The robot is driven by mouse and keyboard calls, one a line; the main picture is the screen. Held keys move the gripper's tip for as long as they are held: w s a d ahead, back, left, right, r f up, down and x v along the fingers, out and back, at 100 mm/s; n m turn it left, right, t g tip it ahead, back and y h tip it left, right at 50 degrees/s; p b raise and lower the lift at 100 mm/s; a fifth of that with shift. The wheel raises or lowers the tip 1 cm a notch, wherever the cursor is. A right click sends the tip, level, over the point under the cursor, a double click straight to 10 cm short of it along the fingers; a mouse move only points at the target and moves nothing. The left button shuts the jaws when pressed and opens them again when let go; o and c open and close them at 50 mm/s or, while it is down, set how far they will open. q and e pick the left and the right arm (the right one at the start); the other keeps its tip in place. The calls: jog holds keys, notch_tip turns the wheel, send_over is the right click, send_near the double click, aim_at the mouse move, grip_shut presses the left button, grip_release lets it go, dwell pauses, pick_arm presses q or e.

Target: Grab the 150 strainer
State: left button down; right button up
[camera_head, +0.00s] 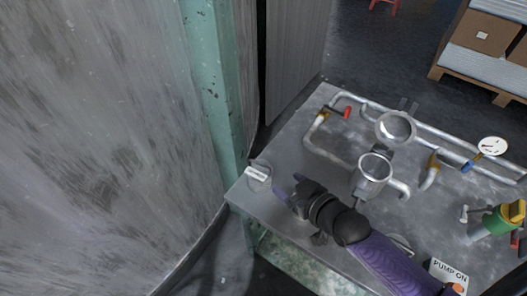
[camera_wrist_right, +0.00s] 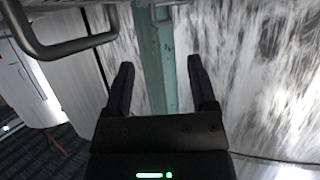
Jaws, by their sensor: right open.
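A small grey item with a white label (camera_head: 257,174) stands at the left corner of the metal table. It may be the strainer, but its label is too small to read. My right gripper (camera_head: 286,185) is open and empty just right of it, apart from it as far as I can tell. In the right wrist view, the open fingers (camera_wrist_right: 162,80) have nothing between them but the background. A dark grey curved bar (camera_wrist_right: 60,48) crosses the upper left there; I cannot tell what it belongs to. My left gripper is not in view.
Pipes (camera_head: 440,134), two round glass or metal vessels (camera_head: 396,127) (camera_head: 375,167), a gauge (camera_head: 492,146), a green and yellow valve (camera_head: 505,217) and a "PUMP ON" sign (camera_head: 448,272) occupy the table. A green post (camera_head: 212,90) rises behind its left corner.

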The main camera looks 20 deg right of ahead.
aim_at(263, 166)
jog(key=b+x, duration=0.5)
jog(key=x, duration=0.5)
jog(key=shift+r+b, duration=0.25)
jog(key=shift+b, duration=0.15)
jog(key=shift+w+a, duration=0.1)
jog(key=shift+w, duration=0.05)
jog(key=shift+r, duration=0.15)
jog(key=c, duration=1)
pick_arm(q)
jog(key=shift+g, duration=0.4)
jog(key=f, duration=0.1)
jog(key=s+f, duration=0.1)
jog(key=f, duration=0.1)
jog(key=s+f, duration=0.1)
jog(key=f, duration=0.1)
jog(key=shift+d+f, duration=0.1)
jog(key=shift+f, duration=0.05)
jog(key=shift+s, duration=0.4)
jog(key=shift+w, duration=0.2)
